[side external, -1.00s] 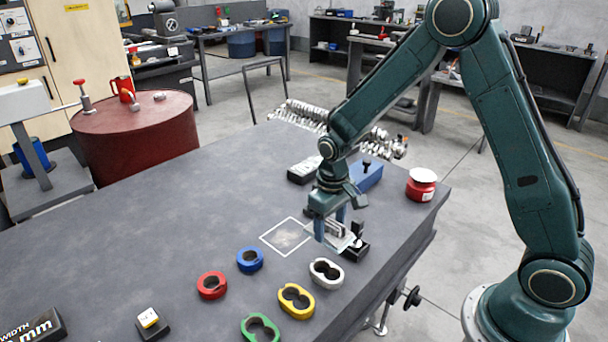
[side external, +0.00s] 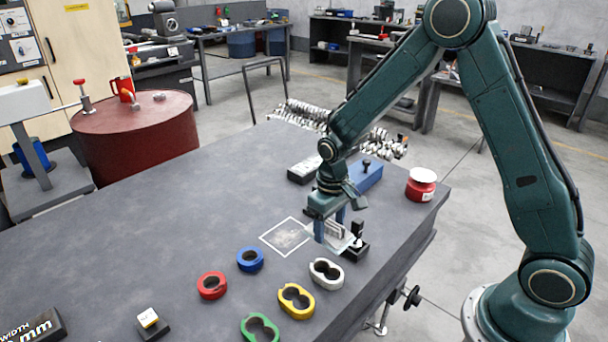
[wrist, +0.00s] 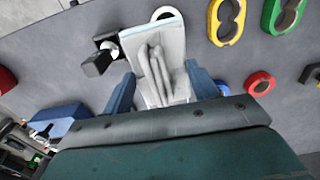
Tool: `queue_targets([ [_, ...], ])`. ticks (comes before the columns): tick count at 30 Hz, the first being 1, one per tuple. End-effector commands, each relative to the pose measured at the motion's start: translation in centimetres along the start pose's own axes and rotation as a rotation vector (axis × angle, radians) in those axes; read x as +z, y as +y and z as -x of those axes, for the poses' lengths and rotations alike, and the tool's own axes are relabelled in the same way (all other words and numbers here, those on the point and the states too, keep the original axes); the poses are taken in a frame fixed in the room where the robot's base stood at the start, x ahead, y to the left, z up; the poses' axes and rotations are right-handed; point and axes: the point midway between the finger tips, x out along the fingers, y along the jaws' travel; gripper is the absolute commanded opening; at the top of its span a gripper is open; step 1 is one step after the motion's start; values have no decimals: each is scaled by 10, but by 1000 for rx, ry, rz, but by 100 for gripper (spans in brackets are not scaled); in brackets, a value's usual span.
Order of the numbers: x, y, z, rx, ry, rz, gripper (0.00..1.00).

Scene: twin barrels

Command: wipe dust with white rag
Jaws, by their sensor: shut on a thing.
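My gripper (side external: 331,229) is low over the dark table, its blue fingers pointing down. It is shut on the white rag (side external: 342,240), a pale cloth whose bunched folds sit between the fingers in the wrist view (wrist: 160,65). The dust is a greyish-brown patch (side external: 287,235) inside a white square outline on the table, just left of my gripper in the side view. The rag is beside the square's right edge. I cannot tell whether the rag touches the table. The dust patch is not visible in the wrist view.
A black block with an upright post (side external: 356,246) stands close right of the rag. White (side external: 326,272), yellow (side external: 296,300), blue (side external: 250,259), red (side external: 212,285) and green (side external: 260,328) rings lie in front. A blue box (side external: 366,176) and red tin (side external: 421,185) stand behind.

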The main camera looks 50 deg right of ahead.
Motion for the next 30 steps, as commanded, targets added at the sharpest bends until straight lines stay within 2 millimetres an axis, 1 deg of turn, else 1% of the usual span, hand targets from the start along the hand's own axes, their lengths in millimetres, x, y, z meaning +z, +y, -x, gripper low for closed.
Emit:
queue_targets([
  [5,-8,-1,-2,0,0,0,41],
  [11,-33,-5,-6,0,0,1,41],
  [24,-114,-20,-24,0,1,1,41],
  [30,-143,-27,-33,0,0,1,41],
])
